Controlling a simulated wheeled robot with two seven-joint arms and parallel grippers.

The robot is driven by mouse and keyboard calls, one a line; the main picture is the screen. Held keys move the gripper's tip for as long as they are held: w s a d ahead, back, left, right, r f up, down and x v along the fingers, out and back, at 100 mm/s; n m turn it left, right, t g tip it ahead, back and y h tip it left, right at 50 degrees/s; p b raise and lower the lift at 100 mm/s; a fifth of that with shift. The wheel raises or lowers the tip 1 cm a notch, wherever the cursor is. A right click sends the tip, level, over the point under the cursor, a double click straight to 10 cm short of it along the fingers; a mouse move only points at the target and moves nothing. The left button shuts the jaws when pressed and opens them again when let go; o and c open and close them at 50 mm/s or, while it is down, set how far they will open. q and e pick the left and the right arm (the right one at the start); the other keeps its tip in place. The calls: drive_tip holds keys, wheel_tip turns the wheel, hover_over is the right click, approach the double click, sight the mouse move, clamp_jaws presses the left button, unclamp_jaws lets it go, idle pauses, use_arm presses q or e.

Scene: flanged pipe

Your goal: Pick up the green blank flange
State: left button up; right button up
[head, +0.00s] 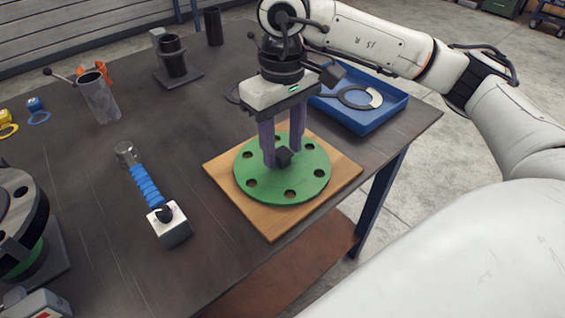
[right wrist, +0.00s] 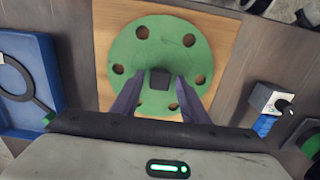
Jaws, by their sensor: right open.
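The green blank flange (head: 312,184) is a flat round disc with several bolt holes and a dark square knob (head: 284,156) at its centre. It lies flat on a square wooden board (head: 268,224) on the table. It also shows in the right wrist view (right wrist: 192,44), with the knob (right wrist: 159,78) in the middle. My right gripper (head: 283,158) points down over the flange with its purple fingers open, one on each side of the knob. In the right wrist view the fingertips (right wrist: 158,82) stand apart around the knob; contact cannot be told. My left gripper is not seen.
A blue tray (head: 372,126) with a ring-shaped tool stands behind the board at right. A blue-handled tool with a white block (head: 168,222) lies left of the board. A dark flanged pipe (head: 20,215) is at the left edge. The table's front edge is close to the board.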

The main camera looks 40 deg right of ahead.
drive_tip(key=shift+f, duration=0.45)
drive_tip(key=shift+c, duration=0.2)
clamp_jaws()
drive_tip(key=shift+r, duration=0.1)
